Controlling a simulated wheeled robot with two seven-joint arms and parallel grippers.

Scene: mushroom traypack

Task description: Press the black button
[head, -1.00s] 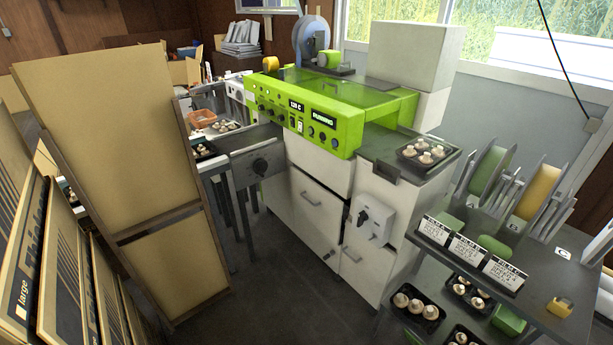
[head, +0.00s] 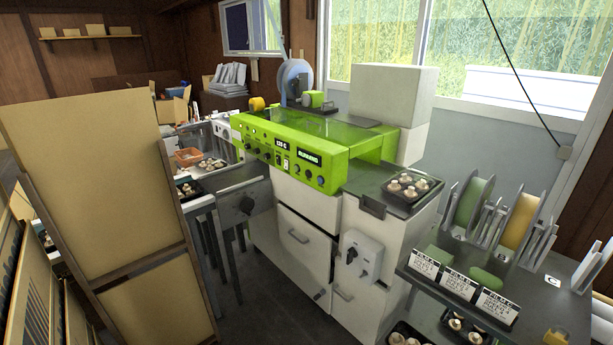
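A bright green machine (head: 320,160) with a "RUNNING" display and several dark knobs on its front stands in the middle of the head view. A round black knob or button (head: 246,204) sits on the grey front panel of the conveyor at the machine's left. A white box (head: 360,257) with another black knob (head: 351,256) is fixed to the white cabinet below the machine's right end. I cannot tell which of these is the task's black button. Neither of my grippers shows.
A tray of mushrooms (head: 408,187) lies on the machine's right outfeed. Tall tan panels (head: 80,180) stand close at the left. A dark table (head: 550,300) with label cards and rolls stands at the right. Dark floor shows between the panels and the cabinet.

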